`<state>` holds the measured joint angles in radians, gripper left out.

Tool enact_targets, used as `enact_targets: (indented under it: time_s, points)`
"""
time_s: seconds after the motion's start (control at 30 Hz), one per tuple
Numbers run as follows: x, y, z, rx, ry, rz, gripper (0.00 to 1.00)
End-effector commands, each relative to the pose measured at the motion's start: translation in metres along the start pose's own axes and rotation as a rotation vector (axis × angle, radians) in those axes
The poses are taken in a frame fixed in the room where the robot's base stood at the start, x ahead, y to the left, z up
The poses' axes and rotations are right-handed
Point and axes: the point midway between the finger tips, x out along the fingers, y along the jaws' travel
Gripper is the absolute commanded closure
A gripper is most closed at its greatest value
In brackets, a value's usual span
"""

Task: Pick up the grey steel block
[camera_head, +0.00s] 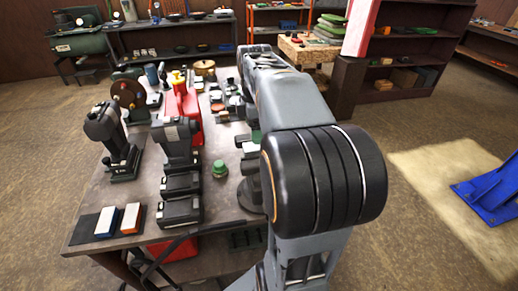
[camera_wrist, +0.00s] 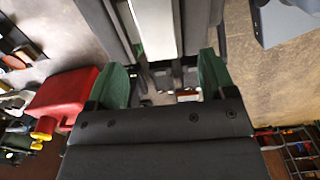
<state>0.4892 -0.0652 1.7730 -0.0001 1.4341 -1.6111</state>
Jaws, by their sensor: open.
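My gripper (camera_wrist: 165,76) shows in the wrist view as two green-padded fingers set wide apart, open. Small dark and metallic shapes show in the gap between the fingers, too small to tell apart. I cannot pick out the grey steel block for certain in either view. In the head view my own arm hides the gripper and part of the right side of the workbench (camera_head: 145,190).
The bench holds black tools (camera_head: 176,145), a green knob (camera_head: 219,169), a red can (camera_head: 187,112), and blue and orange blocks (camera_head: 107,222) at its front left. The red can also shows in the wrist view (camera_wrist: 70,92). A pale mat (camera_head: 440,185) lies on the right floor.

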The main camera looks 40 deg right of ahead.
Motion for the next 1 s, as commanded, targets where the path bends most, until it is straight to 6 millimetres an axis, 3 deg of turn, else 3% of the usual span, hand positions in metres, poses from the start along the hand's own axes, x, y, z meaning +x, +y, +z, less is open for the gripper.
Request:
enact_targets:
  time_s: [0.23, 0.6, 0.9, 1.0]
  points:
    - [0.014, 0.000, 0.000, 0.001, 0.000, -0.003, 0.23]
    - [0.057, 0.003, 0.001, 0.001, 0.000, -0.001, 0.23]
    - [0.060, 0.003, 0.001, 0.001, 0.000, 0.000, 0.23]
    - [0.060, 0.003, 0.001, 0.001, 0.000, 0.000, 0.32]
